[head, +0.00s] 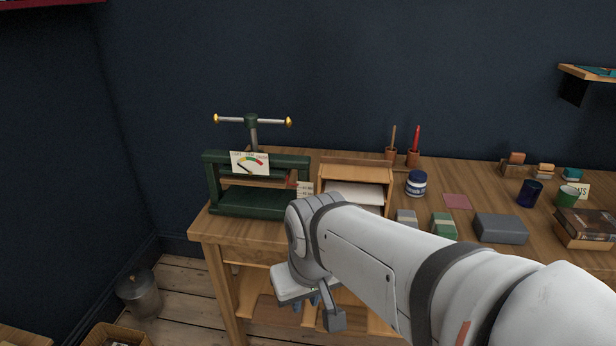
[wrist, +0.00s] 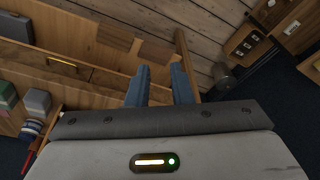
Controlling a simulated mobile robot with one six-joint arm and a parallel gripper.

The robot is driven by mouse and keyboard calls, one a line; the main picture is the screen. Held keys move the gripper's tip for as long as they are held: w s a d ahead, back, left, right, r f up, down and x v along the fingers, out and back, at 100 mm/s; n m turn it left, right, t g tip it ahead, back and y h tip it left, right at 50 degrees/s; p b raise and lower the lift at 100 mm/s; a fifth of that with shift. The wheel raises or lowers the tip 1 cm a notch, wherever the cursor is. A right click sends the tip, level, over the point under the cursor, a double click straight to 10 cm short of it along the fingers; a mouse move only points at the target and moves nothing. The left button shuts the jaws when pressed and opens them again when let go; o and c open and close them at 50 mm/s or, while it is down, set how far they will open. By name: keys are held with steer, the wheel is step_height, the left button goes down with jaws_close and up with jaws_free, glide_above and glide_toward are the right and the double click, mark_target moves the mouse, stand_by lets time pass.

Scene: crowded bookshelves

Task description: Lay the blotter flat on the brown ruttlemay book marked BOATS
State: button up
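A brown book (head: 586,224) lies in a wooden cradle at the right end of the bench in the head view. A card behind it (head: 582,190) shows the letters "ATS", its first part hidden by a green cup. Pale flat sheets (head: 354,194) lie in an open wooden tray left of centre; I cannot tell whether they are blotters. My gripper (head: 318,298) is low in front of the bench, well left of the book. In the wrist view its two blue fingers (wrist: 161,88) are apart with nothing between them.
A green press (head: 258,203) with a dial card stands at the bench's left end. A grey block (head: 500,228), a pink square (head: 457,201), a blue jar (head: 416,183) and a dark blue cup (head: 530,193) stand on the bench. A bin (head: 140,293) is on the floor.

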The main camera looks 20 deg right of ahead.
steer(key=w+d+f+m+t+y+b, duration=0.2)
steer(key=w+d+f+m+y+b, duration=0.45)
steer(key=w+y, duration=0.3)
steer(key=w+d+m+t+h+b, duration=0.2)
steer(key=d+m+t+h, duration=0.3)
steer(key=d, duration=0.8)
steer(key=w+d+m+t+b, duration=0.15)
steer(key=d+m+t, duration=0.25)
steer(key=d+t, duration=0.65)
steer(key=w+g, duration=0.2)
steer(key=w, duration=0.8)
steer(key=shift+d+g+p, duration=0.15)
steer(key=shift+g+p, duration=0.2)
steer(key=shift+p, duration=0.1)
steer(key=shift+w, duration=0.1)
jaws_close()
